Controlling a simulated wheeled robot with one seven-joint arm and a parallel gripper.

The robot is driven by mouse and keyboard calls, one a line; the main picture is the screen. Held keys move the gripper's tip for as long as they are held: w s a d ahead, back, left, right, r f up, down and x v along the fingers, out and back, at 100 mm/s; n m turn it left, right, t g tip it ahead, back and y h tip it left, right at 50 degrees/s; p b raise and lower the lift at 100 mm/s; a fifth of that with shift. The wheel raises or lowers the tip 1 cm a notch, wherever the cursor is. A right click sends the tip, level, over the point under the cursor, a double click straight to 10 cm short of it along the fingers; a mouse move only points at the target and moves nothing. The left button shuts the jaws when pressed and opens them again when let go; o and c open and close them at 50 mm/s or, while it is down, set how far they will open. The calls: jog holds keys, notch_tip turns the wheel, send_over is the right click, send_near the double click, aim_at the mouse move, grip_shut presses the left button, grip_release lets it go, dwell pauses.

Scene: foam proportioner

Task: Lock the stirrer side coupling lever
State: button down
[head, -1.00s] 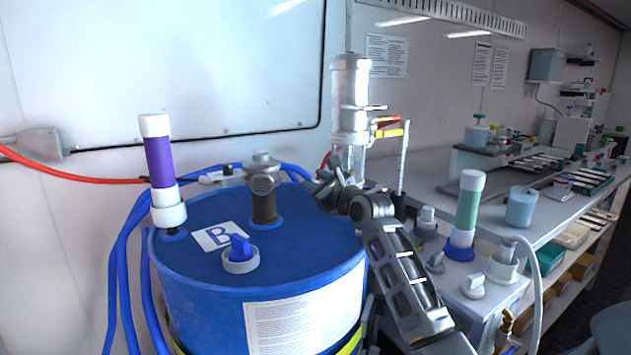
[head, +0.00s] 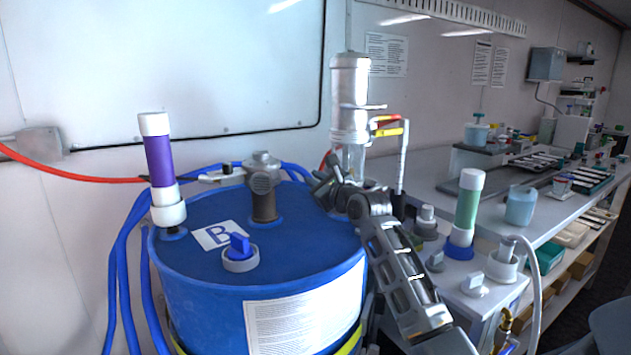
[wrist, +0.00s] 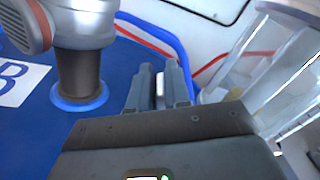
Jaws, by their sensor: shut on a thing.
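My gripper (head: 322,188) is low over the far right rim of the blue drum (head: 300,280), in front of the silver and clear cylinder (head: 350,95). In the wrist view its two grey fingers (wrist: 159,88) are closed on a small pale piece (wrist: 160,92). The piece is mostly hidden by the fingers, and I cannot tell for sure that it is the coupling lever. The grey stirrer fitting (head: 263,185) stands upright on the drum lid, left of my gripper; it also shows in the wrist view (wrist: 78,60).
A purple tube (head: 158,160) and a blue-handled cap (head: 240,252) stand on the lid. Red and yellow levers (head: 388,128) are beside the cylinder. Blue hoses (head: 122,260) run around the drum. A bench (head: 440,190) with a green tube (head: 468,205) lies to the right.

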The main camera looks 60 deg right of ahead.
jog(key=shift+d+r+m+p, duration=0.1)
jog(key=shift+r+m+p, duration=0.3)
jog(key=shift+p, duration=0.55)
jog(key=shift+s+d+r+p, duration=0.1)
jog(key=shift+r+p, duration=0.05)
jog(key=shift+p, duration=0.5)
jog(key=shift+s+d+r+m+p, duration=0.1)
jog(key=shift+s+d+m+p, duration=0.3)
jog(key=shift+m+p, duration=0.6)
jog(key=shift+d+p, duration=0.2)
jog(key=shift+p, duration=0.1)
jog(key=c, duration=1.2)
grip_release()
jog(key=shift+f, duration=0.2)
jog(key=shift+o, duration=0.2)
jog(key=shift+f, duration=0.1)
